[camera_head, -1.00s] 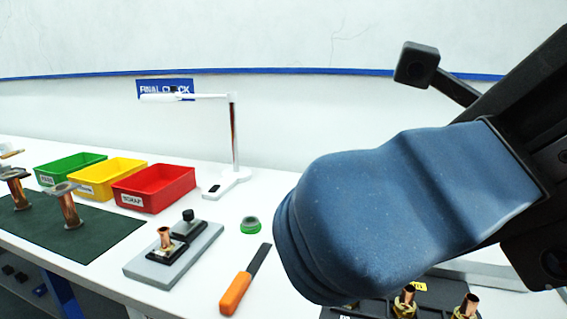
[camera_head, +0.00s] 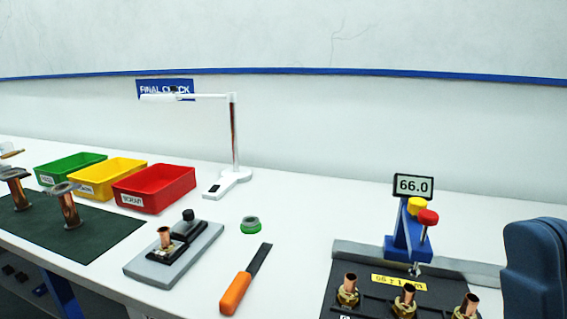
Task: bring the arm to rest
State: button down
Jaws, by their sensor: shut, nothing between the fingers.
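Part of my arm, a rounded blue link, shows at the right edge of the head view. My gripper is out of the picture, so its fingers cannot be seen. The link stands in front of the right end of a grey bar behind the black tray (camera_head: 345,292).
The tray holds several copper-and-brass fittings (camera_head: 347,290). A blue gauge (camera_head: 405,242) reads 66.0. An orange-handled file (camera_head: 236,294), green ring (camera_head: 250,225), grey fixture (camera_head: 150,270), white lamp (camera_head: 234,150) and green, yellow and red bins (camera_head: 150,200) stand leftward. White table is bare between file and tray.

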jog(key=s+d+f+m+g+h, duration=0.25)
jog(key=f+m+h, duration=0.2)
jog(key=f, duration=0.35)
jog(key=s+d+f+m+g+h, duration=0.1)
jog(key=s+f+m+g+h, duration=0.2)
jog(key=f+h, duration=0.35)
jog(key=s+d+f+g+y, duration=0.1)
jog(key=s+d+f+g, duration=0.3)
jog(key=s+f+g, duration=0.5)
jog(key=s+f, duration=0.4)
jog(key=f, duration=0.1)
jog(key=shift+d, duration=0.15)
